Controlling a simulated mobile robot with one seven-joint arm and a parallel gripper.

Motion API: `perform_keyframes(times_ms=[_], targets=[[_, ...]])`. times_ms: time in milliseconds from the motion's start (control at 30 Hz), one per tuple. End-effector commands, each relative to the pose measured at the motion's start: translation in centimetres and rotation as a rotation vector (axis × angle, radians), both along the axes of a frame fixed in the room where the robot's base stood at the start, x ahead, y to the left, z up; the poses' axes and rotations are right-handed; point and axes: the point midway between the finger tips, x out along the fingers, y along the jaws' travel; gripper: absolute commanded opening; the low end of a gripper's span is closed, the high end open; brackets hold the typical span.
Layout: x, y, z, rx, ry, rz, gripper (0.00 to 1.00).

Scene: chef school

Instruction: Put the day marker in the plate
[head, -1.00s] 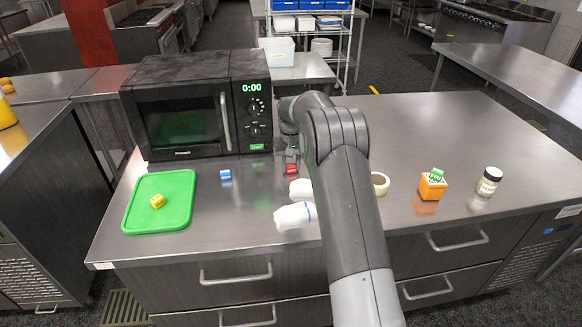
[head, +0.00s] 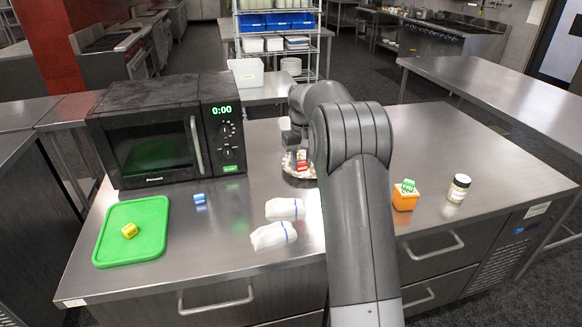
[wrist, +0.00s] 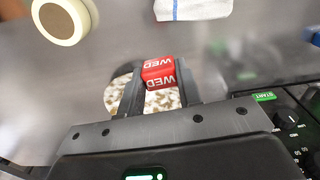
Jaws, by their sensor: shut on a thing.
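A red day marker reading WED (wrist: 160,74) is gripped between the two fingers of my gripper (wrist: 159,88) in the wrist view. The red marker (head: 302,166) also shows in the head view, over a patterned plate (head: 289,175) on the steel counter, right of the microwave. The plate (wrist: 165,101) shows behind the marker and between the fingers in the wrist view, with white and brown spots. My arm hides part of the plate. I cannot tell whether the marker touches it.
The microwave (head: 155,135) stands left of my gripper. White cloth bundles (head: 274,235) lie in front. A blue marker (head: 200,200), a yellow marker (head: 129,231) on a green board (head: 150,215), an orange holder (head: 404,202) with a green marker, and a jar (head: 459,188) are around.

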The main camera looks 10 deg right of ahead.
Motion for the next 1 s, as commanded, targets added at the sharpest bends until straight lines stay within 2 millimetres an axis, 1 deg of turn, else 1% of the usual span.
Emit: perform_keyframes(times_ms=[33,67,200,300,400,467,567,900,1000], targets=[[0.3,-1.5,0.4,-0.001,-0.003,-0.011,0.10],[0.5,-2.4,0.6,-0.002,-0.003,-0.016,0.10],[1.4,-7.1,1.8,-0.002,-0.002,-0.040,0.10],[1.7,-10.1,2.6,-0.001,-0.001,-0.054,0.10],[1.8,-12.1,3.2,-0.001,-0.002,-0.063,0.10],[1.9,-12.6,3.2,0.000,-0.001,-0.064,0.10],[2.7,-12.1,2.6,0.000,0.000,-0.063,0.10],[7.5,-6.3,-1.9,0.000,0.000,-0.063,0.10],[8.5,-5.1,-2.8,0.000,-0.001,-0.065,0.10]])
